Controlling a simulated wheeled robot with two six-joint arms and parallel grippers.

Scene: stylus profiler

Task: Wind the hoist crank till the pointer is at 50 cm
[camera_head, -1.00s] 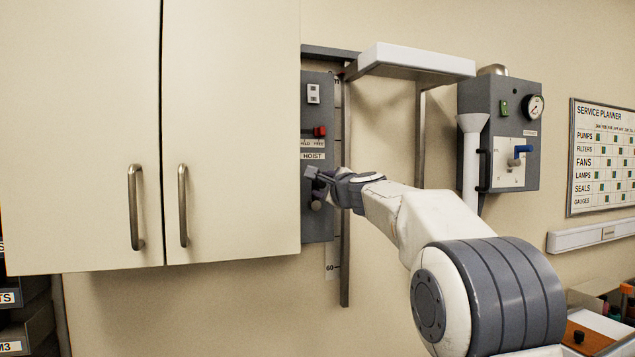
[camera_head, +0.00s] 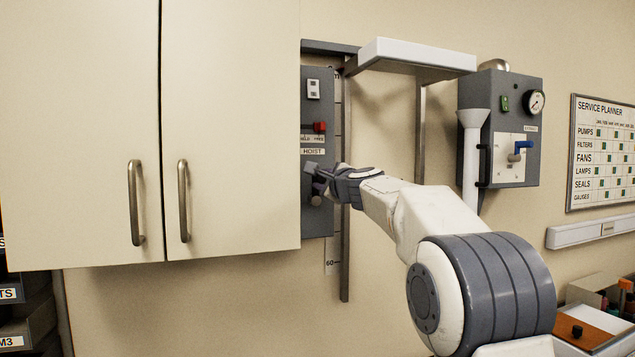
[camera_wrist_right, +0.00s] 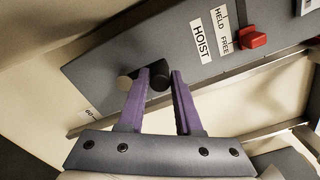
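The hoist panel (camera_head: 316,222) is a grey upright plate on the wall, labelled HOIST. My right gripper (camera_head: 320,180) is at its lower part, over the crank. In the right wrist view, its purple fingers (camera_wrist_right: 160,82) are closed on both sides of the dark crank handle (camera_wrist_right: 158,77). A round grey knob (camera_wrist_right: 123,82) shows just left of the fingers. The red catch (camera_head: 320,127) stands on the FREE side of the HELD/FREE label. The scale strip (camera_head: 332,262) shows 60 near its lower end. I cannot make out the pointer. My left gripper is out of view.
A cream cabinet (camera_head: 235,110) with two bar handles stands close on the left. A white hood (camera_head: 415,55) juts out above my right arm. A grey box with a gauge (camera_head: 536,101) and blue lever (camera_head: 523,145) hangs to the right.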

